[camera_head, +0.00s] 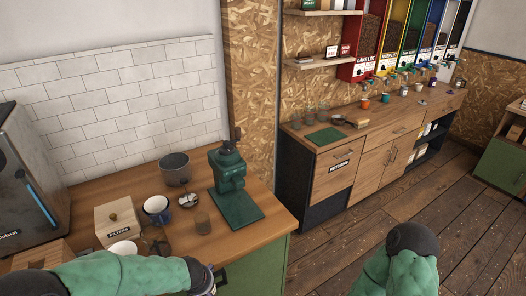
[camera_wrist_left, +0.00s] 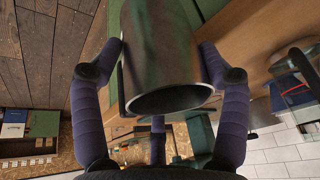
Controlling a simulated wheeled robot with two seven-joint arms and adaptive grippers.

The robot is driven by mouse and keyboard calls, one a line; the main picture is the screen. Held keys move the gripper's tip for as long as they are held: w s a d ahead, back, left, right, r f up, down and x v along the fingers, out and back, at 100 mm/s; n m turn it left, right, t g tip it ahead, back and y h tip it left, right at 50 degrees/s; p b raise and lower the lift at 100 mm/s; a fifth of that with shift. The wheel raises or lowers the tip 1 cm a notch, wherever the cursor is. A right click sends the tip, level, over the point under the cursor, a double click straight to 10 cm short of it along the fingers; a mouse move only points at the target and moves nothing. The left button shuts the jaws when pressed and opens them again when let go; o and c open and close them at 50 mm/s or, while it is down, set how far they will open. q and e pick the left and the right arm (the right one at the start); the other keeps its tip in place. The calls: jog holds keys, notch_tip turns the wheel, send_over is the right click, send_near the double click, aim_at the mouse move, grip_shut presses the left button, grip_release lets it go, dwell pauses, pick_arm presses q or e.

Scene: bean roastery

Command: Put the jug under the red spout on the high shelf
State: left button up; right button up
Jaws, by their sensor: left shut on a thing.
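My left arm comes in low at the left of the head view, and only a bit of its gripper (camera_head: 207,281) shows at the bottom edge. In the left wrist view the gripper's purple fingers (camera_wrist_left: 163,55) are closed around a dark grey-green cylinder, apparently the jug (camera_wrist_left: 160,60), with its round open end facing the camera. The jug cannot be made out in the head view. The red dispenser (camera_head: 370,38), labelled LAKE LOT, hangs on the far wall with a small spout (camera_head: 364,72) at its foot. My right gripper is out of view.
Beyond a floor gap, a long cabinet (camera_head: 345,172) stands under two wall shelves (camera_head: 325,62) and several coloured dispensers.

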pick_arm(q)
jog(key=shift+w+d+f+m, duration=0.1)
jog(key=shift+d+f+m, duration=0.1)
jog(key=shift+f+m, duration=0.3)
jog(key=shift+r, duration=0.15)
dwell(0.3)
